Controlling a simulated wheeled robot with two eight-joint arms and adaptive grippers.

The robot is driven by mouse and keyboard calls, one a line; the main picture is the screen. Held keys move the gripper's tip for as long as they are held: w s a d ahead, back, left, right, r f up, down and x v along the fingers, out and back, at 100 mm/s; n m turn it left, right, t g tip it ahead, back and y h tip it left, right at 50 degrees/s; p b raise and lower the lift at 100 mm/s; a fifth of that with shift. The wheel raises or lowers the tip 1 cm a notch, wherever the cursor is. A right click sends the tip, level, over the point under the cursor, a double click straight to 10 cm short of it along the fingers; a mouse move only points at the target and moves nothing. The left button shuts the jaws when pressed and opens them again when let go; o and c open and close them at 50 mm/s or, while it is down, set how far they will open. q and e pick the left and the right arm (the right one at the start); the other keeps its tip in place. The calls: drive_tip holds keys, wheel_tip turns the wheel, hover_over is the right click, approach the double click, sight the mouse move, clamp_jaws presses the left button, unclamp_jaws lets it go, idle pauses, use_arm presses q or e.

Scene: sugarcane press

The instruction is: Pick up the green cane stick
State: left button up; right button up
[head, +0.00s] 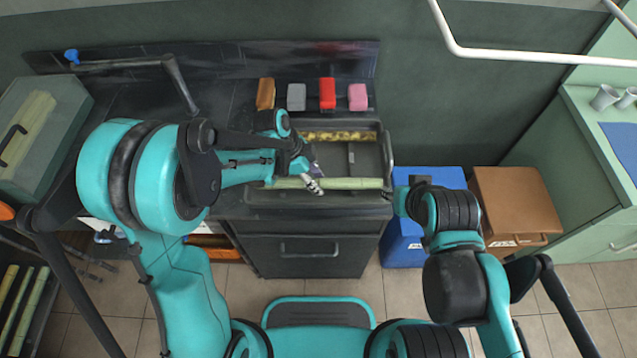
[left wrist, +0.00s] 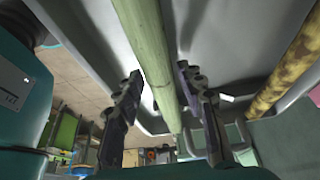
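The green cane stick (head: 355,184) lies along the near side of a dark tray (head: 300,199) on the counter. My left gripper (head: 314,182) is over the stick near its middle. In the left wrist view the stick (left wrist: 148,55) runs between the two fingers of the left gripper (left wrist: 163,105). The fingers are spread, with a visible gap on each side of the stick. A yellow-brown mottled cane (head: 342,136) lies at the tray's far side and also shows in the left wrist view (left wrist: 285,75). My right arm is bent at the right; its gripper does not show.
Brown, grey, red and pink blocks (head: 327,93) stand behind the tray. A blue bin (head: 404,240) and a brown box (head: 515,205) stand right of the counter. A green box (head: 40,120) is at the left. More canes (head: 25,310) lie at lower left.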

use_arm(q)
clamp_jaws()
